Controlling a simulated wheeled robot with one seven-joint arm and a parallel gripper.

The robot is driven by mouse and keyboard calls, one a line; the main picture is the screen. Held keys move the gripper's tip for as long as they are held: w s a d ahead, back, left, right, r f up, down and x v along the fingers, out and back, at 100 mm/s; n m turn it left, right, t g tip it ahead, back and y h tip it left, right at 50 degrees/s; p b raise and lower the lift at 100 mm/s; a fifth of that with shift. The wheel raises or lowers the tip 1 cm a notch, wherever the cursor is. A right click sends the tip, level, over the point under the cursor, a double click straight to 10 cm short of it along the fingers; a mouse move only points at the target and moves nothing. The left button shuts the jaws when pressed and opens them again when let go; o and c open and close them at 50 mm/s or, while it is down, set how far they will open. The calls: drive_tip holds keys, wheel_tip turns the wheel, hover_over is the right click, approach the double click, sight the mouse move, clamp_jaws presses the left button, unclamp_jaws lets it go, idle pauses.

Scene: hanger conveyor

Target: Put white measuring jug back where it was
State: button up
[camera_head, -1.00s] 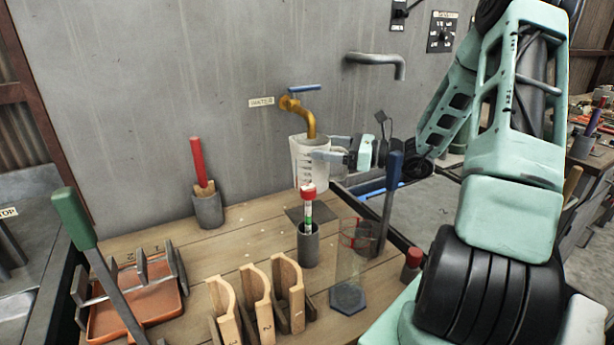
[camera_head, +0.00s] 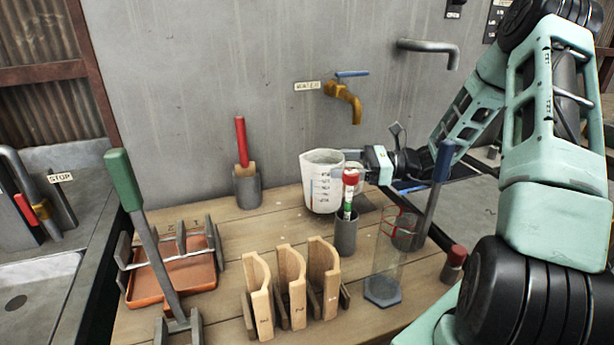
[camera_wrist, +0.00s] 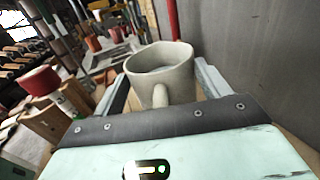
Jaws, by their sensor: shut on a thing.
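The white measuring jug (camera_head: 320,188) is upright near the back of the wooden table, left of the yellow tap. It has grey graduation marks on its side. My gripper (camera_head: 352,172) reaches it from the right and is shut on it. In the wrist view the jug (camera_wrist: 165,62) sits between my two fingers (camera_wrist: 165,85), with its handle facing my palm. The jug's base is low, at or just above the tabletop; I cannot tell whether it touches.
A red-capped tube stands in a grey holder (camera_head: 346,234) in front of the jug. A clear cylinder (camera_head: 383,270), wooden stands (camera_head: 291,285) and an orange tray (camera_head: 185,272) are nearer. A red-handled tool (camera_head: 241,145) stands left. Table between it and the jug is clear.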

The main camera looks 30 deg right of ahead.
sight(309, 176)
drive_tip(key=w+a, duration=0.1)
drive_tip(key=a, duration=0.1)
drive_tip(key=w+a+f, duration=0.1)
drive_tip(key=w+a, duration=0.1)
drive_tip(key=w+a+f+p, duration=0.1)
drive_tip(key=a, duration=0.1)
drive_tip(key=shift+w+a+f, duration=0.2)
drive_tip(key=shift+w, duration=0.2)
drive_tip(key=shift+f, duration=0.6)
drive_tip(key=o, duration=2.1)
drive_tip(key=shift+f, duration=0.1)
drive_tip(key=shift+c, duration=0.2)
drive_tip(key=shift+s+d, duration=0.1)
drive_tip(key=b+v, duration=0.1)
drive_tip(key=v, duration=1)
drive_tip(key=shift+s+d+b, duration=0.25)
drive_tip(key=shift+d+b, duration=0.05)
drive_tip(key=shift+b, duration=0.05)
